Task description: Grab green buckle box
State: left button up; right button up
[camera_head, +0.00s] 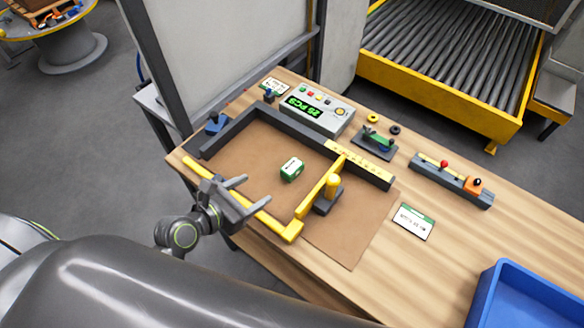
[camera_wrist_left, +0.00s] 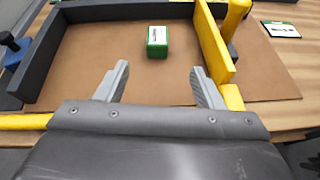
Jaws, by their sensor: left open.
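The green buckle box (camera_head: 292,169) is a small green box with a white label on top. It lies on the brown mat inside the frame of dark and yellow bars. In the left wrist view the box (camera_wrist_left: 157,42) is ahead of the fingers, near the middle between them. My left gripper (camera_head: 247,192) is open and empty, over the yellow front bar, apart from the box. Both fingers of the left gripper (camera_wrist_left: 158,80) show spread in the wrist view. My right gripper is not in view.
The yellow bar (camera_head: 316,188) with its upright yellow knob (camera_head: 333,184) stands right of the box. The dark back rail (camera_head: 300,133) and a counter panel (camera_head: 314,108) are behind. A blue bin (camera_head: 520,300) sits at lower right. Bare mat surrounds the box.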

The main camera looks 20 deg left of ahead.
pick_arm(q)
send_near(295, 163)
jog(key=shift+n, duration=0.4)
jog(key=x, duration=0.4)
jog(key=shift+w+d+f+p, duration=0.1)
jog(key=shift+d+f+p, duration=0.05)
jog(key=shift+d+p, duration=0.15)
jog(key=shift+a+x, duration=0.1)
jog(key=shift+x, duration=1.25)
jog(key=shift+a+x, duration=0.15)
jog(key=shift+x, duration=1.2)
jog(key=c, duration=1.1)
